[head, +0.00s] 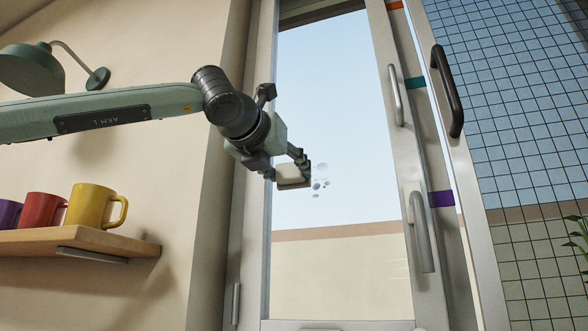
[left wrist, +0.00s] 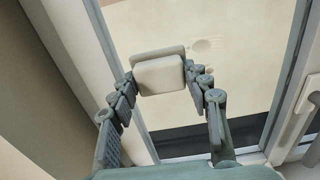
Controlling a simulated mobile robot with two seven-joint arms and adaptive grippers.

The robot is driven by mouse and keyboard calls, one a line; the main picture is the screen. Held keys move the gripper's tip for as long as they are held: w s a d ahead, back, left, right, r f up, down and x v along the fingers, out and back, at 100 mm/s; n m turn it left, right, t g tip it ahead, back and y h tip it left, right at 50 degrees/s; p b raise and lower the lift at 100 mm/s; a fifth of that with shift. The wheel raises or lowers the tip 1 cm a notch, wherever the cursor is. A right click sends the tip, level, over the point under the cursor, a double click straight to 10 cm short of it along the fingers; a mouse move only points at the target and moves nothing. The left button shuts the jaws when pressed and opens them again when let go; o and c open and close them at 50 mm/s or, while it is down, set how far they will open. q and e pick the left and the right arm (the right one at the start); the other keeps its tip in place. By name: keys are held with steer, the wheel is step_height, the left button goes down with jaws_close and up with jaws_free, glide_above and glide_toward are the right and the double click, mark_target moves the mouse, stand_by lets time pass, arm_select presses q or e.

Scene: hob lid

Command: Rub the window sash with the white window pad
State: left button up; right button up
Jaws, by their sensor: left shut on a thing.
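The window sash (head: 262,285) is a light grey frame around a tall glass pane (head: 340,120), with a cluster of small grey spots (head: 318,184) on the glass. My left gripper (head: 290,172) is in front of the left part of the pane, shut on the white window pad (head: 289,175). In the left wrist view the pad (left wrist: 160,75) sits between the two fingers, its far side facing the glass. The pad is just left of the spots. I cannot tell whether it touches the glass. My right gripper is not in view.
A grey handle (head: 420,232) is on the sash's right side, with a smaller bar (head: 395,94) above. A black handle (head: 447,92) is on the meshed panel at right. A wooden shelf (head: 80,243) at left holds purple, red and yellow mugs (head: 92,206) below a green lamp (head: 32,68).

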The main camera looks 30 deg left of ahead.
arm_select(q)
steer(key=shift+a+r+p, duration=0.1)
steer(key=shift+r+p, duration=0.3)
steer(key=shift+r, duration=0.35)
steer(key=shift+w+d, duration=0.3)
steer(key=shift+d, duration=0.95)
steer(key=shift+w+d, duration=0.25)
steer(key=shift+d, duration=0.95)
steer(key=shift+w+d, duration=0.3)
steer(key=shift+d, duration=0.95)
steer(key=shift+s, duration=0.1)
steer(key=shift+b+v, duration=0.85)
steer(key=shift+v, duration=2.05)
